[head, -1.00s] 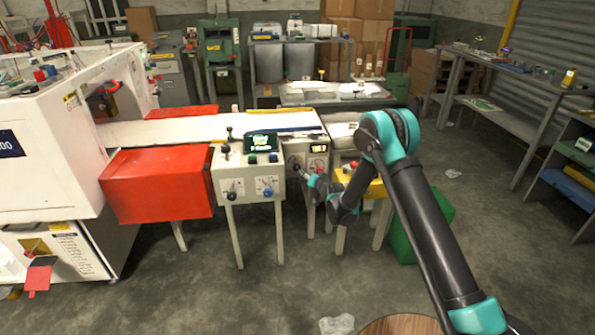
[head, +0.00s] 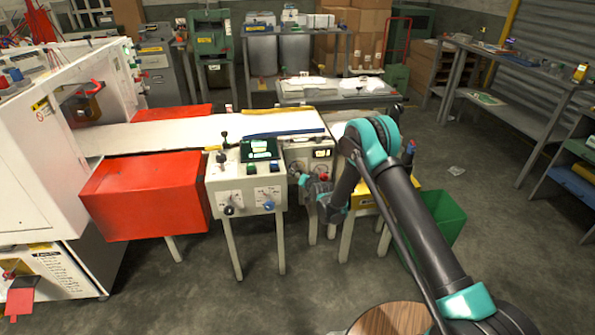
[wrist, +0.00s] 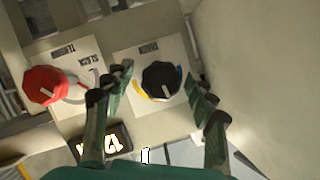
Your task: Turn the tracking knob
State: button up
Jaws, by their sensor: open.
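In the wrist view a black knob (wrist: 160,80) with a white pointer line sits on a pale plate with a yellow and blue arc. Its label is upside down and too small to read surely. My gripper (wrist: 163,82) is open, with one finger on each side of the black knob in the picture. I cannot tell whether the fingers touch it. A red knob (wrist: 42,87) is on the plate to the left. In the head view my gripper (head: 301,179) is at the front of the control panel (head: 299,160), hiding part of it.
A lit display (wrist: 104,142) lies below the knobs in the wrist view. The neighbouring control box (head: 222,184) has black and blue knobs. A red box (head: 145,195) is further left. A green bin (head: 447,215) stands right of the panel. Floor in front is mostly clear.

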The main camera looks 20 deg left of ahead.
jog(key=shift+w+a+f, duration=0.15)
jog(key=shift+w+a, duration=0.15)
jog(key=shift+w, duration=0.05)
jog(key=c, duration=1.2)
jog(key=shift+o, duration=0.2)
jog(key=shift+n+t+h, duration=0.3)
jog(key=shift+n+h, duration=0.3)
jog(key=shift+n, duration=0.3)
jog(key=o, duration=1.2)
jog(key=shift+c, duration=0.2)
